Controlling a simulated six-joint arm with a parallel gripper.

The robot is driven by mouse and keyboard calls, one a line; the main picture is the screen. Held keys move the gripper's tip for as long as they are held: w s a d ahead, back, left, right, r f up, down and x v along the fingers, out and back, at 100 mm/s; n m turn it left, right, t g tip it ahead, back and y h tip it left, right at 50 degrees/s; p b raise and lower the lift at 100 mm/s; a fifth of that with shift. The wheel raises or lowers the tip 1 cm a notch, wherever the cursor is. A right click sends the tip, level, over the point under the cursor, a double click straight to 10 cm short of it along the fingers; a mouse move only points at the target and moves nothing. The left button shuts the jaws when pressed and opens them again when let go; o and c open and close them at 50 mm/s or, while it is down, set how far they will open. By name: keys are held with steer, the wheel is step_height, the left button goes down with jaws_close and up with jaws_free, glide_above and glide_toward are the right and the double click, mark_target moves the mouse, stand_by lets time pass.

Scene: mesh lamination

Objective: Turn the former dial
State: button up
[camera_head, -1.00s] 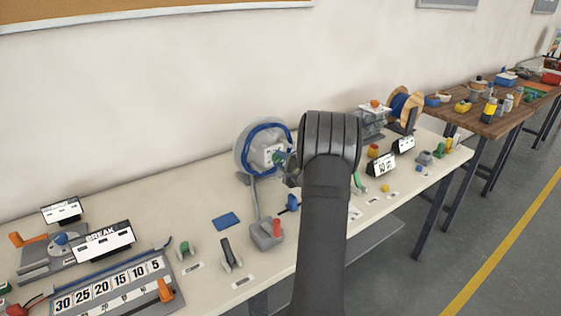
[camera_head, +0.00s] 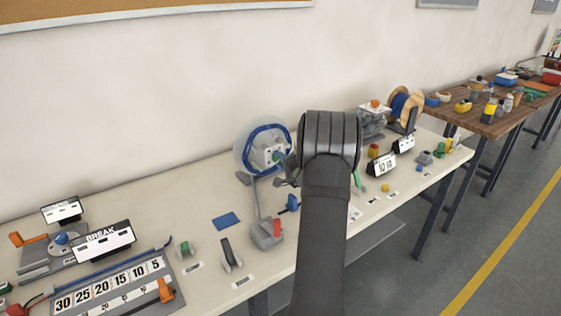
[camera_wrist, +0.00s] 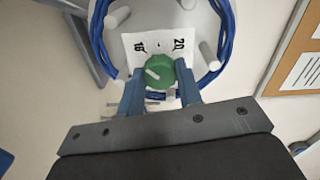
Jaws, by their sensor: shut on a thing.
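In the head view, my arm hides part of the bench, and my gripper (camera_head: 285,168) reaches toward the former's right side.
A wooden spool (camera_head: 417,97) and label cards (camera_head: 383,164) stand to the right. Pegs (camera_wrist: 208,50) on the former surround the dial.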

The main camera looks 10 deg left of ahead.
steer(key=o, duration=1)
steer(key=shift+c, duration=0.2)
steer(key=v, duration=1.7)
steer(key=shift+s, duration=0.2)
steer(key=shift+w+f, duration=0.1)
steer(key=x, duration=1.7)
steer(key=shift+w, duration=0.1)
